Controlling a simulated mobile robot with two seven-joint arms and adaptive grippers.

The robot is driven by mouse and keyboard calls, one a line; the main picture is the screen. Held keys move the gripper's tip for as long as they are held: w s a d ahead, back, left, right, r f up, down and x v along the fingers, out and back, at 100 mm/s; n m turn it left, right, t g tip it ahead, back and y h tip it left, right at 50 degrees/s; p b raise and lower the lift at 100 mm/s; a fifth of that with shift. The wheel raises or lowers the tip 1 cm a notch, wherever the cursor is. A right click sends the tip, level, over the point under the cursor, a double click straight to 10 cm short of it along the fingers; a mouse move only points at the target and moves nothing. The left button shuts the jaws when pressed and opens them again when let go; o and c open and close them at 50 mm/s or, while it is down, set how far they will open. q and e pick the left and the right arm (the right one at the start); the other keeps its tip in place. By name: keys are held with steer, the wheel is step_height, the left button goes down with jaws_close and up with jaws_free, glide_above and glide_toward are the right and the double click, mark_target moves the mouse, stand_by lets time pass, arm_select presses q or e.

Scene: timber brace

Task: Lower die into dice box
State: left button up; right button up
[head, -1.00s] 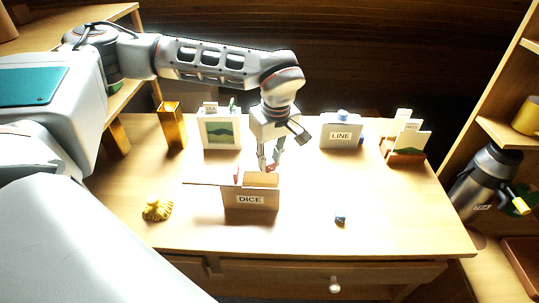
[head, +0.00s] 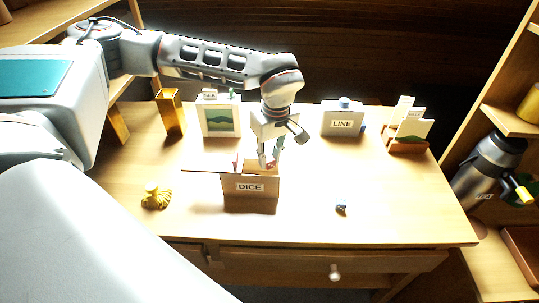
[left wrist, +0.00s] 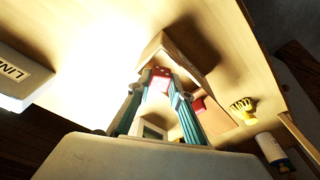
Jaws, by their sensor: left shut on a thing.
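In the head view the die is mostly hidden by the fingers and the box front. I cannot tell whether it touches a wall. My right gripper is not in view.
A small dark die (head: 341,209) lies on the table right of the box. Behind are a gold vase (head: 171,112), a picture box (head: 220,118), a LINE box (head: 342,120) and a card holder (head: 408,145).

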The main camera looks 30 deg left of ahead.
arm_select(q)
steer(key=shift+f, duration=0.65)
steer(key=o, duration=0.9)
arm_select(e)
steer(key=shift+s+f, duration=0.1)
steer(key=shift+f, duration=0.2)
arm_select(q)
step_height(320, 180, up, 12)
steer(key=d, duration=0.1)
steer(key=shift+s+d, duration=0.3)
steer(key=shift+s, duration=0.1)
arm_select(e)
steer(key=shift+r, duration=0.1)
arm_select(q)
steer(key=shift+f, duration=0.15)
